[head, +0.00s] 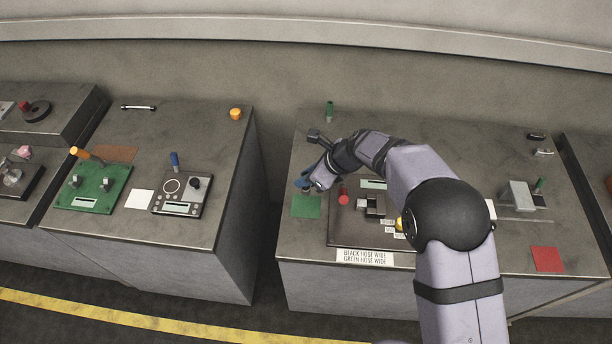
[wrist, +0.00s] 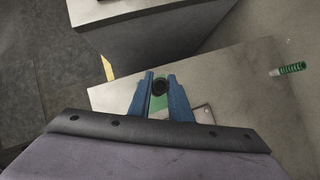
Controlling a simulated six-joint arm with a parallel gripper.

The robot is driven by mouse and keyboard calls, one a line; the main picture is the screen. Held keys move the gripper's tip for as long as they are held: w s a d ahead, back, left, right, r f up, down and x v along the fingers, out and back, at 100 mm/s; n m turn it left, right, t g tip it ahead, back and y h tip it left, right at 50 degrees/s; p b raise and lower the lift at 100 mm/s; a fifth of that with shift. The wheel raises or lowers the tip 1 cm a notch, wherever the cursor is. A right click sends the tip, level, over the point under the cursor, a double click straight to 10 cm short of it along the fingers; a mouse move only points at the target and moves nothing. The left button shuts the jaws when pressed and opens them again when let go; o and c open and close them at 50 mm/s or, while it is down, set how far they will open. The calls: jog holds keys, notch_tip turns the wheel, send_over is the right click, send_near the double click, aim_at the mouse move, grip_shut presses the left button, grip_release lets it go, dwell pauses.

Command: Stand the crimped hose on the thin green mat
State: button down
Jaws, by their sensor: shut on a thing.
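My gripper (head: 304,183) is shut just above and behind the thin green mat (head: 306,208), at the left of the right-hand bench. In the wrist view its blue fingers (wrist: 160,84) close on a dark round-ended thing (wrist: 159,87), seen end-on, which looks like a black hose. Its length and lower end are hidden, so I cannot tell whether it touches the mat. Part of the green mat (wrist: 156,104) shows between the fingers below it. A ridged green hose (head: 330,111) stands at the bench's back, also in the wrist view (wrist: 291,69).
A dark fixture plate with a red knob (head: 343,194) lies right of the mat. A white label (head: 365,257) reads "BLACK HOSE WIDE, GREEN HOSE WIDE". A red mat (head: 547,259) lies at the right front. A gap separates the left bench (head: 215,125).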

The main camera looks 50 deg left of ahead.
aim_at(307, 193)
jog(key=shift+f+b, duration=2.15)
jog(key=shift+f, duration=1.2)
jog(key=shift+f+b, duration=0.45)
jog(key=shift+f, duration=0.15)
jog(key=c, duration=1.5)
grip_release()
jog(key=shift+c, duration=0.2)
jog(key=shift+d+r, duration=0.1)
